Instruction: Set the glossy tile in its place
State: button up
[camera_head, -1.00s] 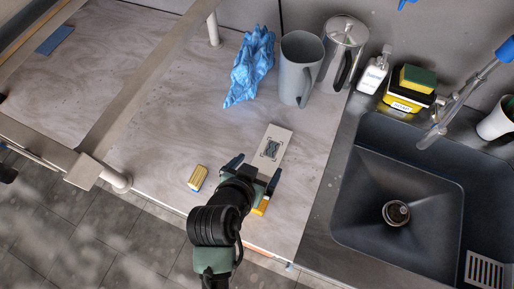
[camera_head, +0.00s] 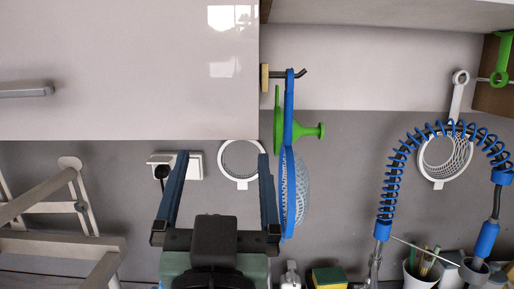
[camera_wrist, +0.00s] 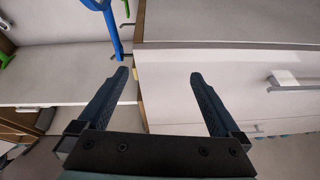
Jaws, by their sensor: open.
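My gripper (camera_head: 222,157) is raised in front of the grey wall in the head view, its two blue-grey fingers pointing up and spread wide with nothing between them. It is also open and empty in the wrist view (camera_wrist: 158,76), where it faces a pale cabinet. The glossy tile and its place are not in view in either current picture.
A pale cabinet (camera_head: 120,75) with a handle fills the upper left. A blue strainer (camera_head: 288,190) and a green funnel-like item (camera_head: 310,131) hang right of my gripper. A socket with a black plug (camera_head: 182,166) is on its left. A coiled blue hose (camera_head: 388,170) stands farther right.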

jog(key=s+d+r+t+h, duration=0.1)
jog(key=s+d+r+t, duration=0.1)
jog(key=s+r, duration=0.35)
jog(key=s+d+r+t, duration=0.2)
jog(key=s+r+t, duration=0.1)
jog(key=r, duration=0.5)
jog(key=w+a+f+g+p, duration=0.1)
jog(key=w+a+f+g, duration=0.15)
jog(key=w+f, duration=0.45)
jog(key=w+a+f+g, duration=0.1)
jog(key=w+f+g, duration=0.25)
jog(key=f, duration=0.75)
notch_tip(320, 180, down, 16)
jog(key=a+g, duration=0.3)
jog(key=g, duration=0.2)
jog(key=s+a+f+g+p, duration=0.15)
jog(key=s+f+g, duration=0.4)
jog(key=f, duration=0.85)
jog(key=s+a+f+g, duration=0.2)
jog(key=s+f, duration=0.6)
jog(key=f, duration=0.5)
jog(key=x, duration=0.7)
jog(key=shift+a+f+p, duration=0.1)
jog(key=shift+a+p, duration=0.05)
jog(key=shift+p, duration=0.2)
jog(key=shift+p+x, duration=0.4)
jog(key=shift+x, duration=2.3)
jog(key=shift+s+f, duration=0.15)
jog(key=shift+f, duration=0.05)
